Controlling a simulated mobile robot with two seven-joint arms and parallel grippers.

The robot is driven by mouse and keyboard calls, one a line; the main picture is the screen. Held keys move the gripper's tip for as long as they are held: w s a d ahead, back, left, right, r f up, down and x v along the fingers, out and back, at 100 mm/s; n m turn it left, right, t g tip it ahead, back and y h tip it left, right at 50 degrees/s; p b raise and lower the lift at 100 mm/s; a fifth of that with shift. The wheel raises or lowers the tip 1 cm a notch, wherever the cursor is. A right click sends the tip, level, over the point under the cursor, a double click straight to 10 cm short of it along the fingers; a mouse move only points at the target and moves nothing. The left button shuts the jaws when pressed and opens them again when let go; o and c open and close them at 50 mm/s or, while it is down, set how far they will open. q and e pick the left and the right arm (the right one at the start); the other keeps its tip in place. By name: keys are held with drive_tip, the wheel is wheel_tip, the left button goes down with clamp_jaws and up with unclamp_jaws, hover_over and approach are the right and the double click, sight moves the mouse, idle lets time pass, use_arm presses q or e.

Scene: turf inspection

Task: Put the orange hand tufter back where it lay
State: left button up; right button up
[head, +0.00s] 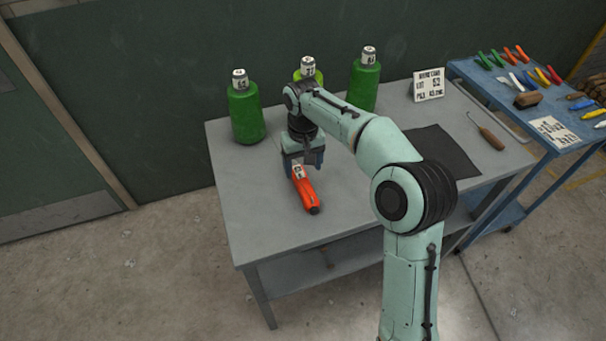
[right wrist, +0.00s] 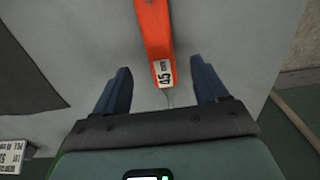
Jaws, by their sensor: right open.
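The orange hand tufter (head: 306,194) lies on the grey table (head: 262,226), toward its left front part. It has a dark end and a white label. In the right wrist view the tufter (right wrist: 154,34) runs down between the fingers, with a label reading 45 and a thin metal tip. My right gripper (head: 303,163) is over the tufter's labelled end, fingers pointing down. In the right wrist view its two blue fingers (right wrist: 166,88) stand apart on either side of the tufter, with gaps to both sides. My left gripper is out of view.
Green bottle-like cones (head: 246,112) stand along the table's back. A dark mat (head: 437,151), a sign card (head: 429,85) and a wooden-handled hook (head: 490,137) lie or stand to the right. A blue cart (head: 480,72) with several tools adjoins the table. The table's left front is clear.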

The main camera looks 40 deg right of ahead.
sight(303, 181)
wheel_tip(303, 181, up, 5)
drive_tip(key=shift+r+p, duration=0.1)
drive_tip(key=shift+p, duration=0.35)
idle(0.3)
